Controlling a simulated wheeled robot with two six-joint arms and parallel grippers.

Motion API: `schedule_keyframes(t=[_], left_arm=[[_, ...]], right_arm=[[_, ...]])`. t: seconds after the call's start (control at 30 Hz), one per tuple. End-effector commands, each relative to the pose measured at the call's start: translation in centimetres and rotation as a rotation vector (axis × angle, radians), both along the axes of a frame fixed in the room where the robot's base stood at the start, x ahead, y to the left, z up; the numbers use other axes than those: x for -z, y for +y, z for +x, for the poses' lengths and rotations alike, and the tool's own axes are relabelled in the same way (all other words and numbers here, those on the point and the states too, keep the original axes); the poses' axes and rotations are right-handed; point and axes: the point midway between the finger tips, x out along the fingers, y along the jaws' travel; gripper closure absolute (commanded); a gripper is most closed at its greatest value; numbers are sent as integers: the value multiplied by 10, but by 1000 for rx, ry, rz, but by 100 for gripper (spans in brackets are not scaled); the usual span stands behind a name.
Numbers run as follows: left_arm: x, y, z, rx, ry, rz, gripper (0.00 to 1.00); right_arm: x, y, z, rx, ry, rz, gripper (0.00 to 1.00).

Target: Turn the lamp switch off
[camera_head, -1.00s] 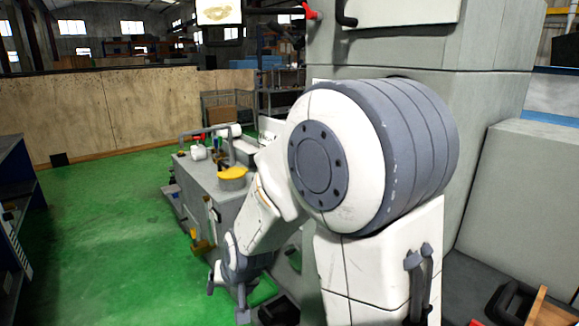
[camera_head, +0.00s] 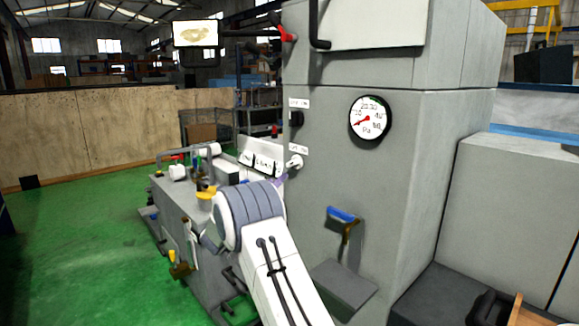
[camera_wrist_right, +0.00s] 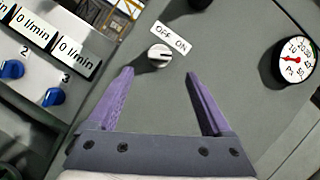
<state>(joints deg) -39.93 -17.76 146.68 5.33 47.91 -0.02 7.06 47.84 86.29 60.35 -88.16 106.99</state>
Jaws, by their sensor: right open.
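A round light-coloured switch knob (camera_wrist_right: 159,56) sits on the grey cabinet under a white label (camera_wrist_right: 173,38) reading OFF ON. Its dark mark points right in the wrist view, towards the ON side. The knob also shows in the head view (camera_head: 294,162). My right gripper (camera_wrist_right: 159,74) is open and empty, its purple fingers pointing at the knob, which lies between and just beyond the fingertips. I see no contact. In the head view the right gripper (camera_head: 281,179) is mostly hidden behind my arm. My left gripper is out of view.
A dark switch (camera_head: 296,118) sits above the knob. A pressure gauge (camera_head: 369,118) is to the right on the cabinet. Flow-meter panels with blue knobs (camera_wrist_right: 53,97) stand left in the wrist view. Green floor (camera_head: 90,235) is open at the left.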

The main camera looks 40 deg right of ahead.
Motion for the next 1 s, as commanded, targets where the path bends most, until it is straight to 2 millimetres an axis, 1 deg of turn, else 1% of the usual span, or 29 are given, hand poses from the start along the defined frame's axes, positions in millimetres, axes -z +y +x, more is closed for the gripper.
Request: schedule_keyframes(t=[0.03, 0.2, 0.4, 0.5, 0.6, 0.87, 0.97, 1.0], left_arm=[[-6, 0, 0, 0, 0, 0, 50], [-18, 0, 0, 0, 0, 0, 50], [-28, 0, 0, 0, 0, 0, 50], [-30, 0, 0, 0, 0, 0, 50], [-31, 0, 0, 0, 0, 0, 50], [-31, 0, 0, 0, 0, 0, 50], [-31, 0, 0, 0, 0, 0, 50], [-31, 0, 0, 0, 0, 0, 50]], right_arm=[[-6, -10, 1, 3, 1, 0, 16], [-17, -40, 10, 1, 4, -1, 16], [-26, -67, 19, -1, 6, -1, 16], [-29, -75, 22, -2, 5, -1, 16], [-30, -79, 23, -3, 5, -1, 16], [-29, -80, 24, -3, 6, -1, 16], [-29, -80, 24, -3, 6, -1, 50], [-29, -80, 24, -3, 6, -1, 66]])
